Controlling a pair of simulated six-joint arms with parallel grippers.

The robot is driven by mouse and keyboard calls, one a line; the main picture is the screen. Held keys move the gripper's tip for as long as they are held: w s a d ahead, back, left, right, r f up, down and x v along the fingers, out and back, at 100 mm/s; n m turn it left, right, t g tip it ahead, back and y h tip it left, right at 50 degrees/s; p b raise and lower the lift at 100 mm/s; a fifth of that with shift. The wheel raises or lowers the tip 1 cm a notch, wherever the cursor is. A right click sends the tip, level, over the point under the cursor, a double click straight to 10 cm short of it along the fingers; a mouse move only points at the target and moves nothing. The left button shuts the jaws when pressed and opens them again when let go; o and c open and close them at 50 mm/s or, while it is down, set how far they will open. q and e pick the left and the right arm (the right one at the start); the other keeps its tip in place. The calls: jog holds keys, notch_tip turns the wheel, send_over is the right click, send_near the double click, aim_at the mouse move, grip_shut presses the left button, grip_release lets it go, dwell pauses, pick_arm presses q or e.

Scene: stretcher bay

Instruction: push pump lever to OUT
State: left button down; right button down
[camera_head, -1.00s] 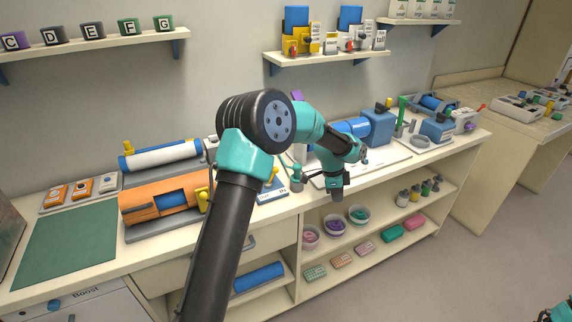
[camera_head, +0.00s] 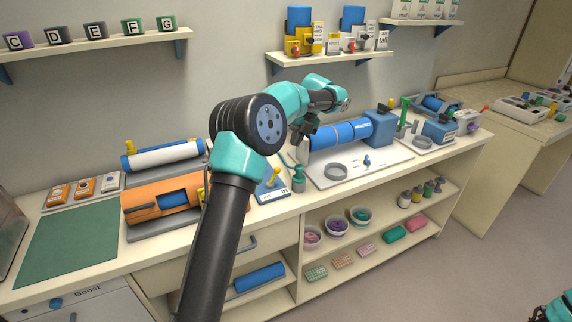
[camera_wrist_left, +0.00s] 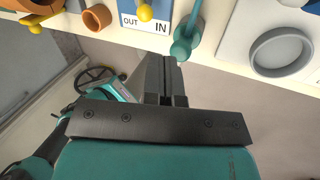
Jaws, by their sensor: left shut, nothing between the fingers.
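The pump lever has a yellow knob (camera_head: 273,178) and stands on a small blue and white plate (camera_head: 272,194) on the counter. In the left wrist view the knob (camera_wrist_left: 145,12) shows at the top edge, above the plate's printed words OUT on the left and IN on the right. I cannot tell clearly which way the lever leans. My left gripper (camera_head: 301,152) is shut and empty, pointing down over the counter to the right of the lever. In the left wrist view its fingertips (camera_wrist_left: 162,60) are below the plate in the picture, apart from the knob.
A teal post (camera_head: 299,177) stands just right of the plate, close to my gripper. A white board with a blue cylinder (camera_head: 340,135) and a grey ring (camera_head: 335,171) lies further right. An orange holder (camera_head: 160,200) is to the left.

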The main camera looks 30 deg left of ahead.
aim_at(274, 175)
pick_arm(q)
jog(key=shift+f, duration=0.1)
jog(key=x, duration=1)
dwell(0.4)
